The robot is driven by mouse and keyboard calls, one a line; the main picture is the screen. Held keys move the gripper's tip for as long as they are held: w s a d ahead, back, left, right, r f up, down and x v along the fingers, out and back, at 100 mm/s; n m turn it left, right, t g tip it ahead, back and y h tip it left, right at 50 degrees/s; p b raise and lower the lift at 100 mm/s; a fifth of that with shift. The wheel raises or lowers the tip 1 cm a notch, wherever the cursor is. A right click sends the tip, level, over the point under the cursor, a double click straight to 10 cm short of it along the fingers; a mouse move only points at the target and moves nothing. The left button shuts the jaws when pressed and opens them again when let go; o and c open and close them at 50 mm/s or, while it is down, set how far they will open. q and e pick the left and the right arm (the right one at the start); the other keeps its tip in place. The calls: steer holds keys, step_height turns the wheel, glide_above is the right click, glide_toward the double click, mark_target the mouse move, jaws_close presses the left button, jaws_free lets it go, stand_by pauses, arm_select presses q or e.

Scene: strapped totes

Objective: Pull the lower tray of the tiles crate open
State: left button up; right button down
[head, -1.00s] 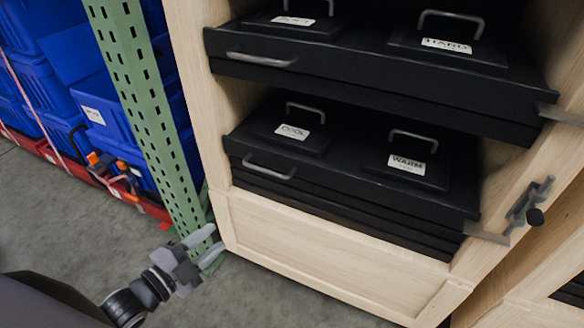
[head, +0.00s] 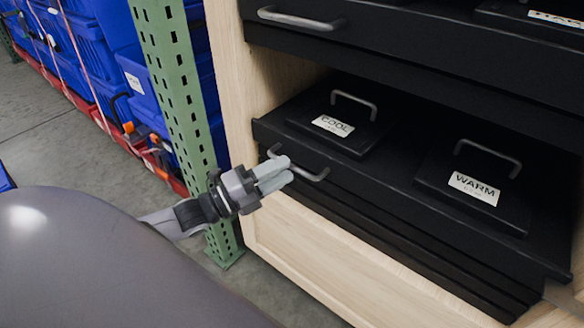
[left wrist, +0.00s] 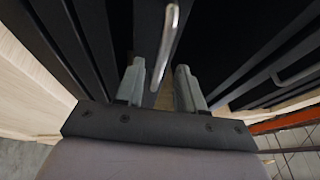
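The crate is a pale wooden case (head: 300,255) with black trays; no tiles label is readable. The lower tray (head: 400,215) is black and carries two lidded boxes labelled COOL (head: 335,125) and WARM (head: 475,190). Its front has a grey bar handle (head: 316,177) at the left. My left gripper (head: 278,172) is at the left end of this handle. In the left wrist view, the gripper (left wrist: 158,75) has its fingers apart, and a bar handle (left wrist: 168,40) runs between their tips with gaps showing. The fingers partly hide the handle in the head view. My right gripper is not in view.
An upper black tray (head: 420,50) with its own handle (head: 300,19) is above. A green perforated post (head: 175,100) stands close left of the crate. Blue totes (head: 100,60) with straps are behind it.

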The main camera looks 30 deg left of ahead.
arm_select(q)
steer(key=shift+x, duration=1.55)
jaws_close()
